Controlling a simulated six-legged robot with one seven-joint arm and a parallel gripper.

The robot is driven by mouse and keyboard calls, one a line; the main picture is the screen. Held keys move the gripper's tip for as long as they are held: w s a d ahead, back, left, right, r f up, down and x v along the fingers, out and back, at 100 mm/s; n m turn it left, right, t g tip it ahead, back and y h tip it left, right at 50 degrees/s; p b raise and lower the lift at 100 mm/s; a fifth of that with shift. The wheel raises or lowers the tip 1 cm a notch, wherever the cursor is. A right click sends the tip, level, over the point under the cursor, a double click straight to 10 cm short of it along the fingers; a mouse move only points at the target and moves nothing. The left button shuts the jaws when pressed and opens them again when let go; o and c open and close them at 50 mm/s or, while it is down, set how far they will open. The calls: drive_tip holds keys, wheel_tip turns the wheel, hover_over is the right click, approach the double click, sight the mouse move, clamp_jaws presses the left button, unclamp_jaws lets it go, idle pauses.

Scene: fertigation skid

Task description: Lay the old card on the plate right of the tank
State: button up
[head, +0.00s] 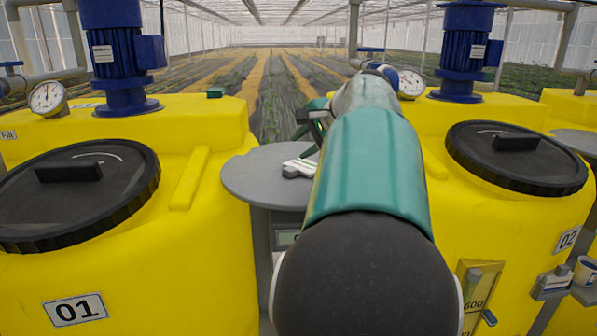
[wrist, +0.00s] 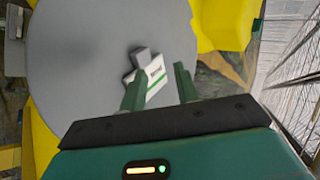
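A white card with a green stripe (wrist: 152,80) lies on a round grey plate (wrist: 85,60) in the wrist view, with a small grey block (wrist: 142,57) at its far end. In the head view the same plate (head: 245,180) stands between the two yellow tanks, with the white card (head: 298,168) near its right side, partly hidden by my arm. My gripper (wrist: 160,82) is open, its two green fingers apart. The card shows between and beyond the fingertips; I cannot tell whether they touch it. In the head view my arm mostly hides the gripper.
Tank 01 (head: 200,270) stands left and tank 02 (head: 520,230) right, each with a black lid and a blue motor. Another grey plate (head: 580,140) is right of tank 02. A cup (head: 586,270) and a small grey box (head: 553,282) are at lower right.

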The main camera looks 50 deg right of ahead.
wheel_tip(320, 180, up, 8)
drive_tip(key=s, duration=0.2)
drive_tip(key=shift+s+a, duration=0.15)
drive_tip(key=shift+a, duration=0.05)
drive_tip(key=w+a+f+n+g+y, duration=0.1)
drive_tip(key=w+a+f+n, duration=0.2)
drive_tip(key=a, duration=0.5)
drive_tip(key=w+a+f+n+g, duration=0.1)
drive_tip(key=a+f+n, duration=0.1)
drive_tip(key=a+f, duration=0.35)
drive_tip(key=w+a+f+n+g+y, duration=0.1)
drive_tip(key=w+a+f+n, duration=0.15)
drive_tip(key=a, duration=0.75)
drive_tip(key=s+a+f+n, duration=0.5)
drive_tip(key=a+f+n, duration=0.1)
drive_tip(key=a+f, duration=0.3)
drive_tip(key=s+a+f+n+g, duration=0.1)
drive_tip(key=s+a+f+n, duration=0.4)
drive_tip(key=a+f, duration=0.4)
drive_tip(key=shift+s+a+n, duration=0.4)
drive_tip(key=shift+a+n, duration=0.1)
drive_tip(key=shift+n, duration=0.25)
